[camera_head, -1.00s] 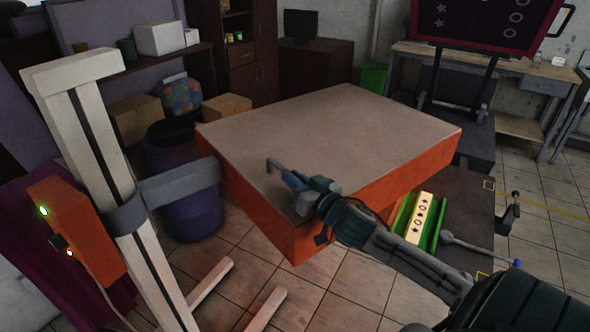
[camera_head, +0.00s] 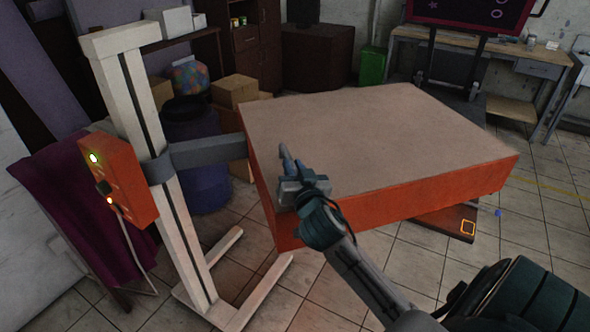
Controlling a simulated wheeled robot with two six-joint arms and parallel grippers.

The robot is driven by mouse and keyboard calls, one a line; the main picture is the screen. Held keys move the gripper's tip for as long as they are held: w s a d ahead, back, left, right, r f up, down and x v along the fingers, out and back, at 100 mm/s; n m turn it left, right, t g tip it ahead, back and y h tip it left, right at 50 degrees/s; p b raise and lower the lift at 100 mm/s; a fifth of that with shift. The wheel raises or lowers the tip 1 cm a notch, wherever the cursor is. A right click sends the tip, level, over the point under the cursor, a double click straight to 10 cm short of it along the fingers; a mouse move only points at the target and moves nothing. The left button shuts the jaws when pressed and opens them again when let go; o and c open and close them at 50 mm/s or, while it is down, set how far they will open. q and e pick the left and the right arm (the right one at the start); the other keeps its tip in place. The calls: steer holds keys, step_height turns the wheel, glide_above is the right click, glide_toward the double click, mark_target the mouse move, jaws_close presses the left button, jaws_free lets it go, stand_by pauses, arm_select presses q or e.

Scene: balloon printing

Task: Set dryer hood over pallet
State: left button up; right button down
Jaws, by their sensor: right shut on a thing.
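The dryer hood (camera_head: 390,140) is a large flat orange box with a grey-brown top. It is carried by a grey arm (camera_head: 208,151) on a white stand (camera_head: 143,110) at the left. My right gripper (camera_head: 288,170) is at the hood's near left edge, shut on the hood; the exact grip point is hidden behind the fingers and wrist. The pallet is not visible. A dark platform (camera_head: 447,222) with an orange square mark shows partly below the hood's right side. My left gripper is not in view.
An orange control box (camera_head: 125,182) with lit lamps and a hanging cable is on the stand. The stand's white feet (camera_head: 265,290) spread over the tiled floor. Cardboard boxes (camera_head: 235,92) and a dark barrel (camera_head: 203,150) stand behind; a workbench (camera_head: 490,70) is at the back right.

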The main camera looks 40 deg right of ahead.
steer(key=c, duration=1.7)
jaws_free()
steer(key=shift+f, duration=0.25)
steer(key=o, duration=0.3)
steer(key=shift+a, duration=0.25)
steer(key=shift+s+a+r, duration=0.1)
steer(key=shift+a+r, duration=0.1)
steer(key=shift+a, duration=0.05)
steer(key=shift+d, duration=0.2)
steer(key=shift+s+a+f, duration=0.1)
steer(key=shift+s, duration=0.1)
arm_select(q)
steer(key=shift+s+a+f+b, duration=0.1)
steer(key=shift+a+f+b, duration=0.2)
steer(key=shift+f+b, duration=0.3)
arm_select(e)
steer(key=v, duration=1)
steer(key=shift+s, duration=0.2)
